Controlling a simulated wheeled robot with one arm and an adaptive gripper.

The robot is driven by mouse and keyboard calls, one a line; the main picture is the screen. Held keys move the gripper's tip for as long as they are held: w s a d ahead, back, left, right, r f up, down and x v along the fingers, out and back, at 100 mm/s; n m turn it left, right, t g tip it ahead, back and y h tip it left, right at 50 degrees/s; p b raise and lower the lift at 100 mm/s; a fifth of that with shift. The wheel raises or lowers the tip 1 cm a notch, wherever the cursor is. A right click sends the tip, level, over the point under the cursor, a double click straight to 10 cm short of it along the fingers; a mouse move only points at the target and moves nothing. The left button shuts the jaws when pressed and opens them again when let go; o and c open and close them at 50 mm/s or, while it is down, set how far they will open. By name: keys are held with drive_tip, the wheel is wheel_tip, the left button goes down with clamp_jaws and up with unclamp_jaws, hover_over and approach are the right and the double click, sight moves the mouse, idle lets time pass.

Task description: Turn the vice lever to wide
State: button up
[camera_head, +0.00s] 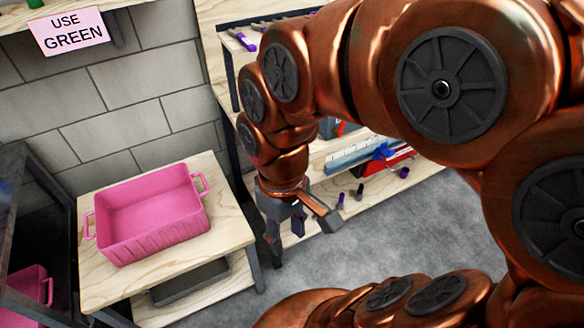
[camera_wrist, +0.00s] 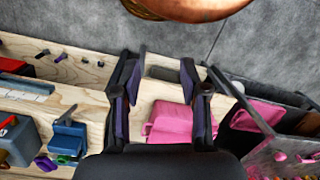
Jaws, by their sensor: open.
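A small blue block-like tool with a thin handle, which looks like the vice (camera_wrist: 68,137), stands on a wooden surface at the lower left of the wrist view. Its lever is too small to read clearly, and I cannot tell its setting. I cannot pick out the vice with certainty in the head view. My gripper (camera_head: 300,238) hangs below my arm in the head view, right of the pink bin. In the wrist view my gripper (camera_wrist: 160,95) is open, with nothing between its fingers, and is apart from the blue tool.
A pink bin (camera_head: 150,248) stands on a wooden table (camera_head: 98,290) at left. A "USE GREEN" sign (camera_head: 70,30) hangs above. Wooden shelves hold small purple-handled tools (camera_head: 246,41) and a red box (camera_head: 393,165). A dark frame stands at the left edge. Grey floor is clear.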

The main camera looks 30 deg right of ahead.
drive_tip(key=w+d+n+t+y+b, duration=0.1)
drive_tip(key=w+d+n+y+b, duration=0.3)
drive_tip(key=w, duration=0.6)
drive_tip(key=w+d+n+h, duration=0.1)
drive_tip(key=w+d+n, duration=0.1)
drive_tip(key=w+n, duration=0.6)
drive_tip(key=w+d+f+n+b, duration=0.1)
drive_tip(key=w+d+f, duration=0.25)
drive_tip(key=d, duration=0.25)
drive_tip(key=w+d+f+t+y+b, duration=0.1)
drive_tip(key=w+d+f, duration=0.1)
drive_tip(key=d+f, duration=0.35)
drive_tip(key=w+d+f+n+b, duration=0.1)
drive_tip(key=w+d+f, duration=0.25)
drive_tip(key=d, duration=0.35)
drive_tip(key=shift+s+p+x, duration=0.15)
drive_tip(key=shift+p+x, duration=0.2)
drive_tip(key=shift+x, duration=1.7)
drive_tip(key=shift+s+p+x, duration=0.2)
drive_tip(key=shift+p+x, duration=0.1)
drive_tip(key=shift+x, duration=1.75)
drive_tip(key=shift+a, duration=0.1)
clamp_jaws()
